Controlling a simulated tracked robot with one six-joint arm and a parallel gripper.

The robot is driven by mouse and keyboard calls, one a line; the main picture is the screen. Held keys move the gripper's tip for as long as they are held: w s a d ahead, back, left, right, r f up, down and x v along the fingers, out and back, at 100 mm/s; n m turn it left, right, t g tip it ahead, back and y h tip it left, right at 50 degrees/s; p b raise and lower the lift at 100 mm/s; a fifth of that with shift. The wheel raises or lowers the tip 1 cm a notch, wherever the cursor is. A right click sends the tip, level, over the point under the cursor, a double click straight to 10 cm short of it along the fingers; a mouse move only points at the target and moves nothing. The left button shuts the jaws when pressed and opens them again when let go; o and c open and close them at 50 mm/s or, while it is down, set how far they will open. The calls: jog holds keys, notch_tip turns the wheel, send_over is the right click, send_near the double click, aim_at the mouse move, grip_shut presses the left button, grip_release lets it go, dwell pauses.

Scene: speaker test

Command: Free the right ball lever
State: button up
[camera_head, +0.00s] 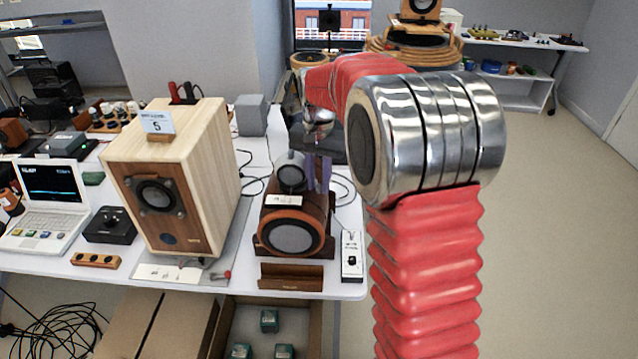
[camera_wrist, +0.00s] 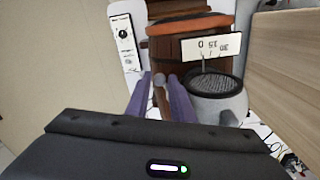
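A round brown wooden speaker (camera_head: 290,222) stands on a dark cradle on the white table. In the wrist view its side (camera_wrist: 190,48) shows with an orange-brown rim. My gripper (camera_head: 319,172) has purple fingers and is over the speaker's back right part in the head view. In the wrist view my gripper (camera_wrist: 160,82) is open, its fingers on either side of a slim grey-brown rod with a rounded end (camera_wrist: 159,79), which looks like a ball lever. Gaps show beside the rod; contact is unclear. No second lever can be made out.
A grey cylinder with a mesh face (camera_wrist: 214,88) stands close beside the fingers. A white scale card (camera_wrist: 212,46) is on the speaker. A large wooden box speaker (camera_head: 170,180) stands at left. A white switch box (camera_head: 352,255) lies at right, near the table edge.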

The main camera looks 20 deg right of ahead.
aim_at(318, 185)
jog(key=shift+o, duration=1.3)
jog(key=shift+s+a+f, duration=0.1)
jog(key=shift+s+f, duration=0.05)
notch_tip(318, 185, up, 7)
jog(key=shift+r, duration=0.55)
jog(key=shift+s, duration=0.1)
